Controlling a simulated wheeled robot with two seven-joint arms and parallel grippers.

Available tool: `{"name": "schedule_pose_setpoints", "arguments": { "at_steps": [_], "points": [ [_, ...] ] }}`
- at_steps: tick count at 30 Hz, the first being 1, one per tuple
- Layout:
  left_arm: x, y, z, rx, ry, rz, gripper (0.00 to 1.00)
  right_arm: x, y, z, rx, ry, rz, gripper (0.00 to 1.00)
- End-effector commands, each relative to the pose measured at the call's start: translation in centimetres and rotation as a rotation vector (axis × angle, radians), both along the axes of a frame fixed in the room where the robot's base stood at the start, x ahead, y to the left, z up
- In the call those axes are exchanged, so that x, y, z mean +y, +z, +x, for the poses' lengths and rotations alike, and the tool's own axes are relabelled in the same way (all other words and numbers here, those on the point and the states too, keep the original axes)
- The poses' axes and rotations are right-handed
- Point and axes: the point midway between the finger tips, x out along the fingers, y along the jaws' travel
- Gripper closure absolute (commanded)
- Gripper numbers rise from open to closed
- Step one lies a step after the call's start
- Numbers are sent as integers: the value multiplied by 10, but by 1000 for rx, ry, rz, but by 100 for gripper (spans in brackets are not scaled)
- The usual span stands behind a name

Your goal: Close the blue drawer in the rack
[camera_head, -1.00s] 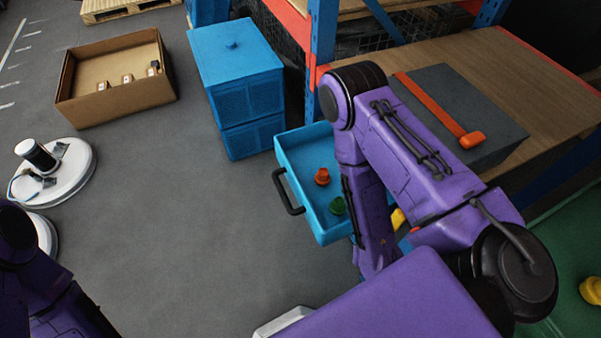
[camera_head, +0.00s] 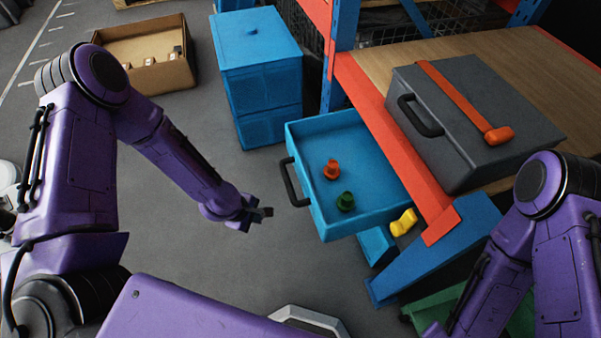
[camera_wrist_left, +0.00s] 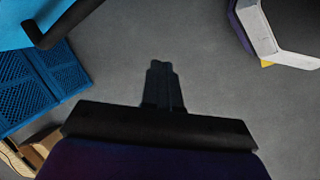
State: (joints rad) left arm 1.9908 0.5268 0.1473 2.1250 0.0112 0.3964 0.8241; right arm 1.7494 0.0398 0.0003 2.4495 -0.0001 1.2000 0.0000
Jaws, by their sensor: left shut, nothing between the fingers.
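The blue drawer (camera_head: 385,190) sticks out of the rack (camera_head: 392,135) below the wooden shelf, open toward the left. A red-orange piece (camera_head: 332,169) and a green piece (camera_head: 345,201) lie in it. Its black handle (camera_head: 291,182) is on its left face, and the handle also shows at the top left of the left wrist view (camera_wrist_left: 62,28). My left gripper (camera_head: 262,213) is shut and empty, to the left of the handle and apart from it. My right arm comes in at the lower right; its gripper is not clearly seen.
A grey case (camera_head: 460,150) with an orange hammer (camera_head: 460,95) on it stands on the shelf. Blue stacked crates (camera_head: 262,95) and a cardboard box (camera_head: 150,50) stand behind on the floor. A yellow piece (camera_head: 403,222) is beside the drawer.

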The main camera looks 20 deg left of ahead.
Motion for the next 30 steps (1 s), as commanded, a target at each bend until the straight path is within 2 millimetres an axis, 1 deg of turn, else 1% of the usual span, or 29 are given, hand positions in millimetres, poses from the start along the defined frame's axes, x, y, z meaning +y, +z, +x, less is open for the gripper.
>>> {"name": "schedule_pose_setpoints", "arguments": {
  "at_steps": [1,2,3,6,7,9,10,13,17,27,30],
  "points": [
    [2,-5,43,-12,136,-137,100,0,-29,0,0,0,0,57],
    [4,4,63,-5,208,-222,100,0,-36,0,0,0,0,57],
    [9,16,86,10,291,-324,100,0,-44,0,0,0,0,57],
    [26,49,125,54,434,-518,100,0,-58,0,0,0,0,57],
    [31,57,131,67,463,-559,100,0,-60,0,0,0,0,57],
    [40,71,141,91,506,-623,100,0,-63,0,0,0,0,57],
    [42,74,143,100,518,-641,100,0,-64,0,0,0,0,57],
    [42,76,147,115,533,-661,100,0,-66,0,0,0,0,57],
    [30,59,153,120,533,-660,100,0,-73,0,0,0,0,57],
    [-15,5,182,121,532,-658,100,0,-92,0,0,0,0,57],
    [-29,9,192,117,528,-657,100,0,-89,0,0,0,0,57]
  ]
}}
